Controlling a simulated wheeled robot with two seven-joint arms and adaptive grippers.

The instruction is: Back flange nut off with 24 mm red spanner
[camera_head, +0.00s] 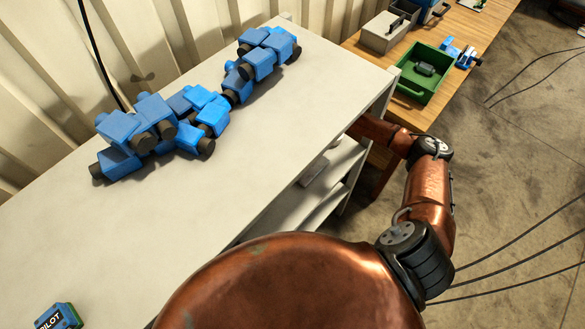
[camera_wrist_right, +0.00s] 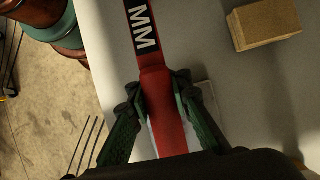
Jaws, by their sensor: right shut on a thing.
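The red spanner (camera_wrist_right: 152,62) shows in the right wrist view, with a black label whose visible white letters read "MM". My right gripper (camera_wrist_right: 158,84) has its green fingers on both sides of the spanner and is shut on it. The spanner's upper end runs out of the picture, and its size marking is out of view. In the head view my copper right arm reaches down past the right end of the bench, and its gripper is hidden. I cannot make out a flange nut in either view. My left gripper is not in view.
Several blue blocky parts with dark ends (camera_head: 122,126) lie on the pale bench (camera_head: 250,195). A PILOT-marked box (camera_head: 59,318) sits at front left. A wooden side table (camera_head: 472,22) holds a green tray (camera_head: 407,92) and grey box (camera_head: 386,34). The wrist view shows a tan block (camera_wrist_right: 266,24).

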